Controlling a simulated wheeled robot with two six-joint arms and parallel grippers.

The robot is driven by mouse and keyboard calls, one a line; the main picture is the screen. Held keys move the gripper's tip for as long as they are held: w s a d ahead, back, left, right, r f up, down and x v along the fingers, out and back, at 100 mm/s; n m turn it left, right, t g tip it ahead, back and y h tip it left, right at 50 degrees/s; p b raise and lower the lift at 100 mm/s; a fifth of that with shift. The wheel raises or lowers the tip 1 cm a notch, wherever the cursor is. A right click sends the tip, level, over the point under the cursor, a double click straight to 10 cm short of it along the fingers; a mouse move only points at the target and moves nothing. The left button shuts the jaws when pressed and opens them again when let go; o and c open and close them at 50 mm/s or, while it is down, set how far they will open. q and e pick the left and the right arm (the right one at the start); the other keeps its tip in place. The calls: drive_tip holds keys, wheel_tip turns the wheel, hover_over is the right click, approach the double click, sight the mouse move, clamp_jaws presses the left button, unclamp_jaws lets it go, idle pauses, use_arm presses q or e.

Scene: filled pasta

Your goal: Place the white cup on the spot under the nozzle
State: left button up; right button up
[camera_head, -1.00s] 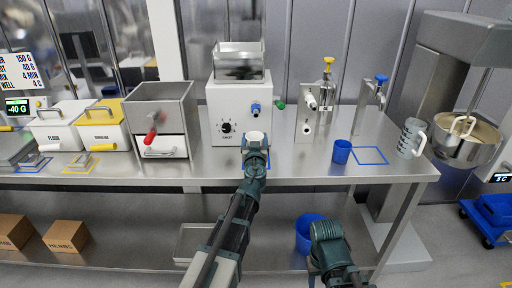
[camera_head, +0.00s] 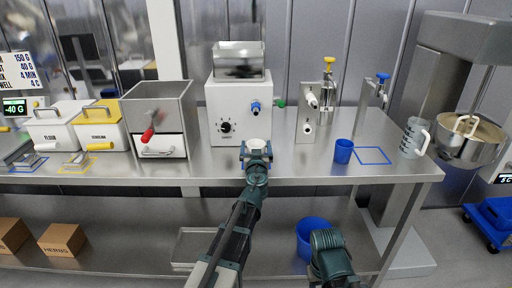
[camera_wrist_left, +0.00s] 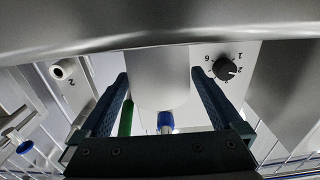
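The white cup (camera_head: 258,142) is upright in front of the white machine, below the blue nozzle (camera_head: 255,107) on its front. My left gripper (camera_head: 257,154) is at the cup from the front. In the left wrist view the fingers (camera_wrist_left: 160,98) lie along both sides of the cup (camera_wrist_left: 160,70), apparently gripping it. The nozzle's blue tip (camera_wrist_left: 165,120) shows beyond the cup. Parts of a blue outlined spot (camera_head: 242,150) show on the table beside the cup; the gripper and cup hide the rest. I cannot tell whether the cup's base touches the table. My right gripper's fingers are not visible.
A blue cup (camera_head: 343,151) stands right of the machine, next to an empty blue square (camera_head: 373,156). A clear jug (camera_head: 413,138) is farther right. The tabletop between is clear.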

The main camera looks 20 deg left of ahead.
use_arm(q)
drive_tip(key=shift+r, duration=0.2)
drive_tip(key=shift+s, duration=0.2)
drive_tip(key=v, duration=1.1)
drive_tip(key=shift+s, duration=0.25)
drive_tip(key=shift+d, duration=0.15)
